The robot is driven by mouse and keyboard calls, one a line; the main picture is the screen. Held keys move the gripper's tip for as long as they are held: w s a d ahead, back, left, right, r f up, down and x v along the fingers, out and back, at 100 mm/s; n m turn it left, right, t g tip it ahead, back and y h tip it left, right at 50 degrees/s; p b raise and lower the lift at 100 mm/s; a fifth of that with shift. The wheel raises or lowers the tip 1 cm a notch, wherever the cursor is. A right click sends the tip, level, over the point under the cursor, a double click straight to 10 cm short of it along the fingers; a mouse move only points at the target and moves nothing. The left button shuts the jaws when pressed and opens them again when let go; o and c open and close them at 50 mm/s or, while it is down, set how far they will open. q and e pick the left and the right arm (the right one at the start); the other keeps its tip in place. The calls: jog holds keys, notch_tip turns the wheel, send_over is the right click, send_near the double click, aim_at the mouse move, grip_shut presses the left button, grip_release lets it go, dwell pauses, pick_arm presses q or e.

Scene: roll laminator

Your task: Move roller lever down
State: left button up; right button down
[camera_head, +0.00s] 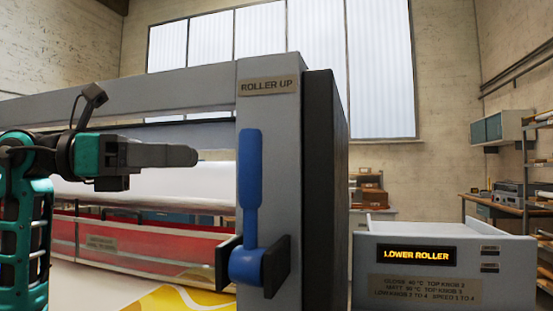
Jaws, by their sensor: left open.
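The blue roller lever (251,180) stands upright on the laminator's grey end post (273,150), its handle pointing up from a round blue hub between dark brackets. A plate above it reads "ROLLER UP" (268,87). My left gripper (194,156) is to the left of the lever at about the height of its upper handle, pointing right. A gap shows between the fingertips and the lever in the picture. The gripper is open, though seen side-on so its finger gap is hidden. My right gripper is not in view.
A grey control box (445,265) at the lower right has a display (416,254) reading "LOWER ROLLER". A white roller (150,184) and a red bar (130,243) run behind my left arm. A yellow-patterned sheet (180,299) lies below. Shelves (505,190) stand far right.

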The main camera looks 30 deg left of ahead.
pick_arm(q)
jog(key=s+p+x, duration=0.1)
jog(key=x, duration=0.3)
jog(key=p, duration=0.1)
send_over(258, 207)
jog(key=shift+w+a+r, duration=0.1)
jog(key=shift+w+a, duration=0.15)
jog(key=shift+w, duration=0.15)
jog(key=shift+w+d, duration=0.3)
jog(key=shift+d, duration=0.05)
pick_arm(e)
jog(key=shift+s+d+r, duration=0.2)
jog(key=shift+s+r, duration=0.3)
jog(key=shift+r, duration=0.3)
pick_arm(q)
grip_shut()
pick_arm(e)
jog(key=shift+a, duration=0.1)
